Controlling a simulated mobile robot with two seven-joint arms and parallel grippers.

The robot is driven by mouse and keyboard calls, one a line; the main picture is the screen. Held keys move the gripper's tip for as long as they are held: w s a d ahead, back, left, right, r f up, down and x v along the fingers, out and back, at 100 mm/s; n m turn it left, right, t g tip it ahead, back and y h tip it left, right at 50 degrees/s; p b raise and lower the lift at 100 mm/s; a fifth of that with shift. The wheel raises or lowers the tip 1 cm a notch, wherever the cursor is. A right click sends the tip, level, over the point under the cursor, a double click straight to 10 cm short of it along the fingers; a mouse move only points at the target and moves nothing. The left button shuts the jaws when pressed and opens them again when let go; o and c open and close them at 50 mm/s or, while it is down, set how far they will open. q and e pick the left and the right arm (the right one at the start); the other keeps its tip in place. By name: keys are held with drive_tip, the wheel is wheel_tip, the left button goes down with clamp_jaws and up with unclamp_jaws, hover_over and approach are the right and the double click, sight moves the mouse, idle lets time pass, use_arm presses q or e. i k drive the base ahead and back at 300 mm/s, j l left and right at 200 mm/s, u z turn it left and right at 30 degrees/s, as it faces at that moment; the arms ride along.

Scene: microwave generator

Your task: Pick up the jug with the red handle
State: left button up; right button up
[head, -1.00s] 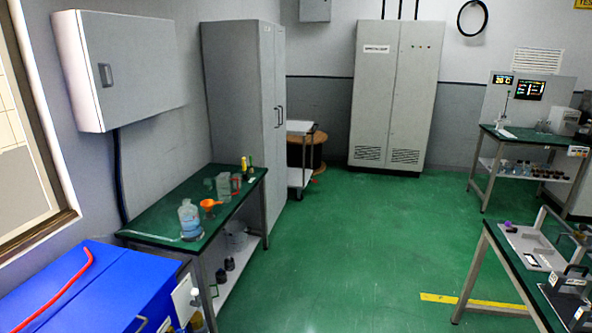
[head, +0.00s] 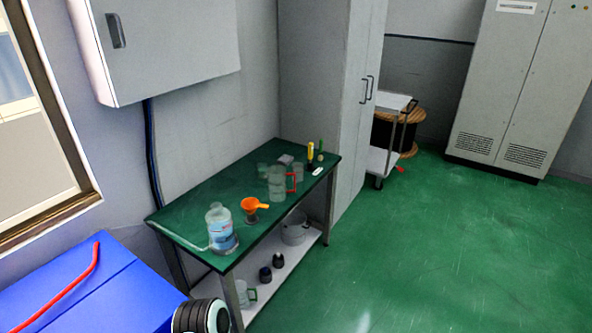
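The jug with the red handle (head: 277,185) stands upright on the green top of a workbench (head: 185,222) in the head view. It is clear, and its red handle points right. It stands behind an orange funnel (head: 251,204) and a large clear bottle with a blue label (head: 222,232). Neither of my grippers is in view. A black and white rounded part at the bottom edge looks like part of my arm.
A jug with a green handle (head: 244,294), dark containers (head: 265,274) and a pale pot (head: 294,228) are on the lower shelf. A blue box (head: 90,295) is at bottom left. A tall cabinet (head: 335,90) stands behind the bench. Green floor (head: 430,250) is clear at right.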

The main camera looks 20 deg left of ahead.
sight(276, 186)
drive_tip(key=i+u, duration=0.35)
drive_tip(key=i+l+u, duration=0.55)
drive_tip(key=i+u, duration=0.15)
drive_tip(key=i+l+u, duration=0.2)
drive_tip(key=u, duration=0.2)
drive_tip(key=i+l+u, duration=0.2)
drive_tip(key=u, duration=0.15)
drive_tip(key=i+l+u, duration=0.1)
drive_tip(key=l+u, duration=0.3)
